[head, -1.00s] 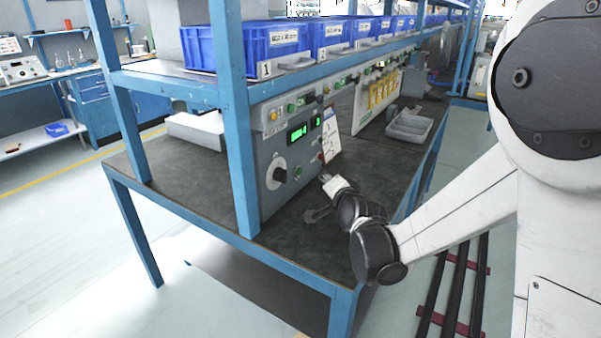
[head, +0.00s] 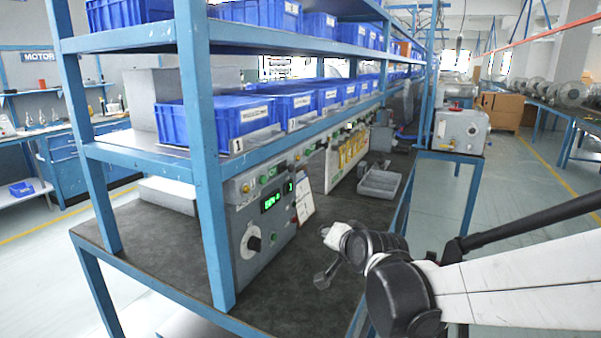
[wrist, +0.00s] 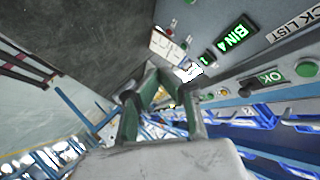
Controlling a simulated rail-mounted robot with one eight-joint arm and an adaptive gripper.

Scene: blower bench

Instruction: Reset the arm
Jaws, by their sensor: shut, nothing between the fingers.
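My gripper (wrist: 160,82) shows in the wrist view with its green and dark fingers drawn together and nothing between them. In the head view my gripper (head: 325,232) is small and partly hidden by my wrist. It is above the dark bench top (head: 290,305), to the right of the grey control panel (head: 255,222). The panel has a dark knob, buttons and a lit green display (head: 270,203). Contact with the panel or bench cannot be told.
Blue bins (head: 220,122) line the shelf above the panel. A blue upright (head: 203,170) stands at the bench front. A white card (head: 305,198) leans by the panel. A grey tray (head: 380,182) lies farther back. The floor aisle at right (head: 510,190) is open.

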